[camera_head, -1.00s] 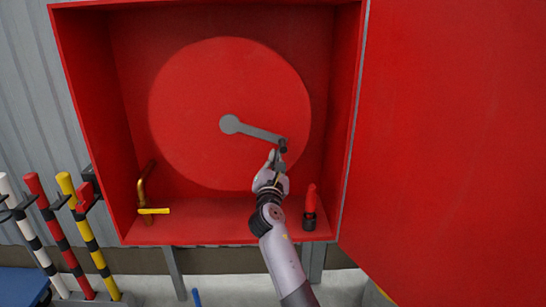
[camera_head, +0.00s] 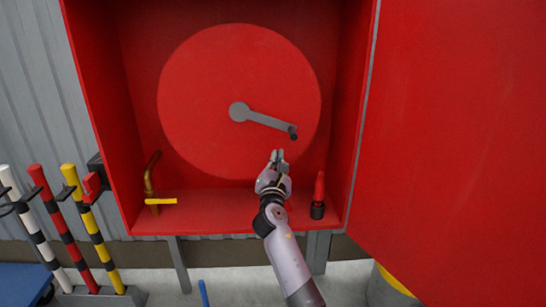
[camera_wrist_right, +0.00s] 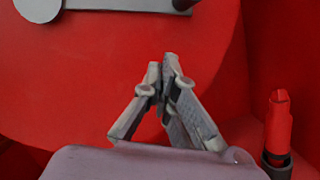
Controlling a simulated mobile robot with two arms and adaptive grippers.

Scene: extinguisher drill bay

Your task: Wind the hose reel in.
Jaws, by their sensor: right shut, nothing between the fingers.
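The round red hose reel (camera_head: 215,85) sits inside an open red cabinet. Its grey crank arm (camera_head: 268,122) runs from the hub to the right and slightly down, ending in a dark handle knob (camera_head: 293,132). My right gripper (camera_head: 277,154) is below and a little left of the knob, apart from it, shut and empty. In the right wrist view the fingertips (camera_wrist_right: 164,62) meet in front of the reel's red face, and the crank arm (camera_wrist_right: 110,2) shows at the top edge with the dark handle at its right end. My left gripper is not in view.
A brass valve with a yellow lever (camera_head: 160,201) is at the cabinet's lower left. A red nozzle (camera_head: 319,190) stands at its lower right, close to my right arm. The open cabinet door (camera_head: 450,120) fills the right side. Striped poles (camera_head: 88,225) stand at left.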

